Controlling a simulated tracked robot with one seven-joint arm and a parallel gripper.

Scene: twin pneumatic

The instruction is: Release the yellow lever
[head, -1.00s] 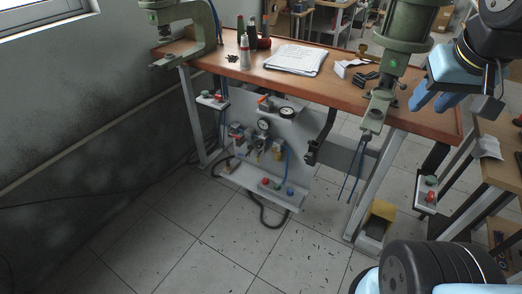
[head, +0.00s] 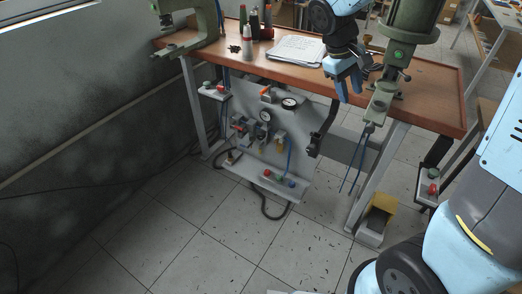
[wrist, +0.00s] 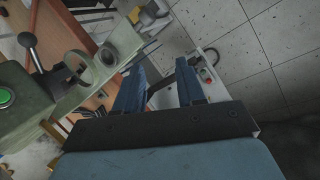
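My gripper (head: 350,92) hangs over the workbench's front edge, left of the right-hand press (head: 385,98). In the wrist view my gripper (wrist: 158,72) has its two blue fingers apart with nothing between them. I cannot make out a clear yellow lever. Yellowish parts are a small fitting (head: 280,139) on the pneumatic panel (head: 300,120) and a yellow pedal cover (head: 383,203) on the floor at right. A small orange handle (head: 267,91) sits at the panel's top, below the bench edge. My gripper is apart from all of these.
The workbench (head: 290,73) holds papers (head: 296,48), bottles (head: 247,45) and a left press (head: 205,25). A black bracket (head: 323,130) and blue hoses (head: 354,165) hang below the gripper. The floor in front is clear.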

